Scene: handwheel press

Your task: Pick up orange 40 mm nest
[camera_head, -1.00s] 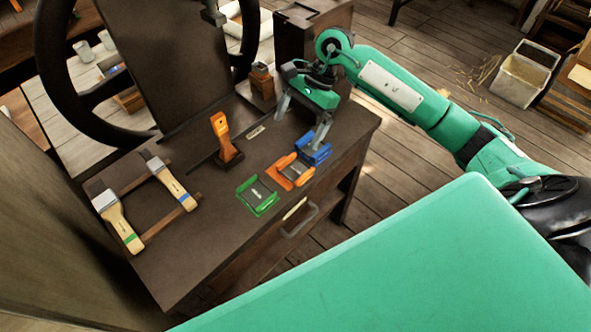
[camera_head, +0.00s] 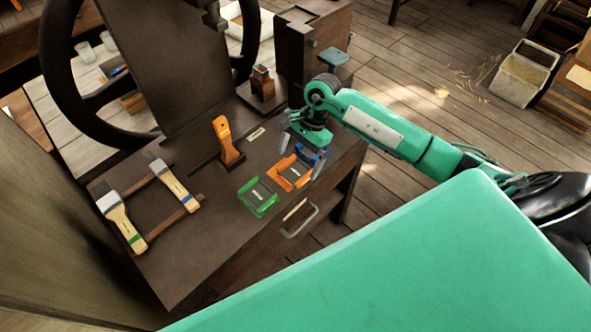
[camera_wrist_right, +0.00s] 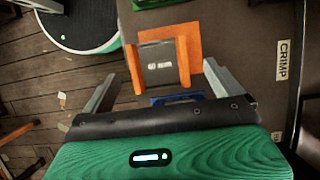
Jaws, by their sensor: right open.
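The orange nest (camera_head: 283,171), a small tray with raised side walls, lies on the dark bench top between the green nest (camera_head: 256,199) and the blue nest (camera_head: 320,154). My right gripper (camera_head: 302,160) is open and empty, low near the orange and blue nests. In the right wrist view the orange nest (camera_wrist_right: 183,38) is just ahead of the open fingers (camera_wrist_right: 161,72), with a grey plate between its walls. The blue nest (camera_wrist_right: 175,99) is mostly hidden by the gripper body there. I cannot tell the fingers' exact height. My left gripper is out of view.
An orange-handled tool (camera_head: 224,138) stands behind the nests. Two brushes (camera_head: 122,222) lie on a rack at the left. The press handwheel (camera_head: 55,75) rises behind. The bench's front edge and drawer handle (camera_head: 300,220) are close to the nests.

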